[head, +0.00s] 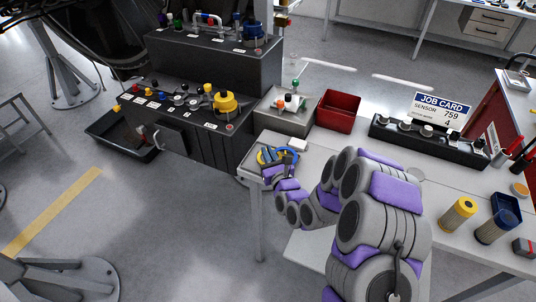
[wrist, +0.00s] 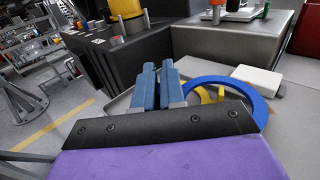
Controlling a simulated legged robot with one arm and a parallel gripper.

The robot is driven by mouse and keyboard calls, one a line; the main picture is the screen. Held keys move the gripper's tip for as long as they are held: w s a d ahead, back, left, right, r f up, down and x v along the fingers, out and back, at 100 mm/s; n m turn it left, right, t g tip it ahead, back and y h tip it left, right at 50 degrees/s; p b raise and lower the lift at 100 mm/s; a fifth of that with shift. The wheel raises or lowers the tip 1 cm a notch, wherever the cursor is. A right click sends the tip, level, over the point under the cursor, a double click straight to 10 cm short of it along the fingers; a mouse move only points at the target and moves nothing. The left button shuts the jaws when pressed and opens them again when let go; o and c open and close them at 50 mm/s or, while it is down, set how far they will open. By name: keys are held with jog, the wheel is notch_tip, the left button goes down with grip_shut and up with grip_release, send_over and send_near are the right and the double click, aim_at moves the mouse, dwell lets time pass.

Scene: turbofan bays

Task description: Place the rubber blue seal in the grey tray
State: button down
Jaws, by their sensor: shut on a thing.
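The blue seal (wrist: 262,104) is a flat ring, seen to the right of my fingers in the wrist view. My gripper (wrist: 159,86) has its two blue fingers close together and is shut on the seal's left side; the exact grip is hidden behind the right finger. A yellow curved piece (wrist: 220,94) shows inside the ring. The grey tray (wrist: 122,104) is at the table corner, its rim showing left of the fingers and mostly hidden by my gripper. In the head view my gripper (head: 270,158) is low over that corner. I cannot tell whether the seal touches the tray.
A white block (head: 298,145) lies just beyond the tray. Behind it are a grey box (head: 283,118) with knobs and a red bin (head: 339,111). A black control console (head: 200,115) stands to the left. Yellow (head: 458,215) and blue cylinders are on the right of the table.

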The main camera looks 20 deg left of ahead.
jog(key=c, duration=1.3)
grip_release()
jog(key=shift+s+f, duration=0.2)
jog(key=shift+f, duration=0.4)
jog(key=shift+o, duration=0.4)
jog(key=shift+f, duration=0.15)
jog(key=shift+r+g+p, duration=0.25)
jog(key=shift+g+p, duration=0.05)
jog(key=shift+p, duration=0.05)
jog(key=r+p+v, duration=0.1)
jog(key=p+v, duration=0.8)
jog(key=v, duration=0.2)
jog(key=shift+s+d+r+p, duration=0.15)
jog(key=shift+s+d+p, duration=0.05)
jog(key=shift+s+p, duration=0.1)
